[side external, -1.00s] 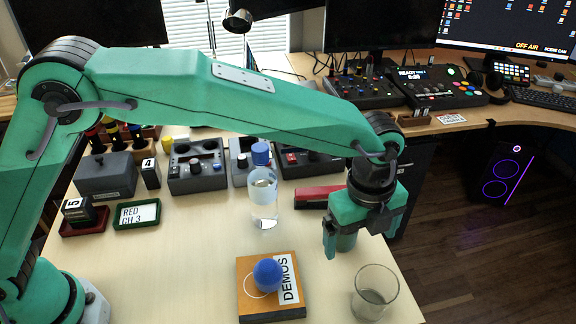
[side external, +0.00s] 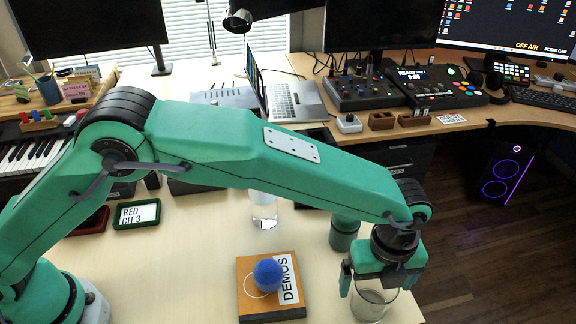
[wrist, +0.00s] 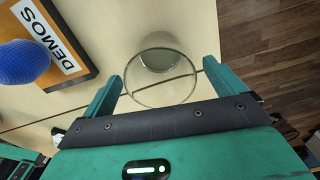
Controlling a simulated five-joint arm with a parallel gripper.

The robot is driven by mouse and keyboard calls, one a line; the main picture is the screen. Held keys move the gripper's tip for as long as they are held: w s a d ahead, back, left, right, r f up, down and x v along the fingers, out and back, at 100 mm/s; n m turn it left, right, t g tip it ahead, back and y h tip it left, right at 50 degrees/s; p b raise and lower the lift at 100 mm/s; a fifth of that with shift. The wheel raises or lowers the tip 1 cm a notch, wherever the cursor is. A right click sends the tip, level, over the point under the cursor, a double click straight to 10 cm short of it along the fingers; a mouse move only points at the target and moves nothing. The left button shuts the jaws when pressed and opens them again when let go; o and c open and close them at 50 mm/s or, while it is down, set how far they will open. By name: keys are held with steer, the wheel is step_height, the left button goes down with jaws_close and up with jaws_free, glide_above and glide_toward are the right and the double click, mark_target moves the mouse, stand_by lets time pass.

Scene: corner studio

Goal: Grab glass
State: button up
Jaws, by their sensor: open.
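The clear glass (side external: 370,306) stands upright near the table's right front edge in the side view. My gripper (side external: 379,286) is open and pointing down at it, overlapping its upper part. In the wrist view the round rim of the glass (wrist: 160,102) lies between the two spread green fingers (wrist: 162,74). The side view does not show clearly how far the fingers reach down beside the glass.
A blue ball (side external: 268,274) sits on the orange DEMOS block (side external: 257,303) left of the glass. A dark green cylinder (side external: 344,236) stands behind it. A clear bottle (side external: 264,212) is partly hidden by my arm. The table edge drops to wooden floor at right.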

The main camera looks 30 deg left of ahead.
mark_target(372, 296)
steer(key=shift+f, duration=0.1)
steer(key=shift+f, duration=2.5)
steer(key=shift+c, duration=0.4)
steer(key=c, duration=1.1)
steer(key=shift+r, duration=0.1)
steer(key=shift+c, duration=0.2)
steer(key=shift+r, duration=0.85)
step_height(372, 296, up, 2)
steer(key=shift+r, duration=0.25)
steer(key=s+d+r, duration=0.1)
steer(key=s+r, duration=0.5)
steer(key=s, duration=0.5)
steer(key=shift+s+d+r, duration=0.3)
steer(key=shift+d+r, duration=0.05)
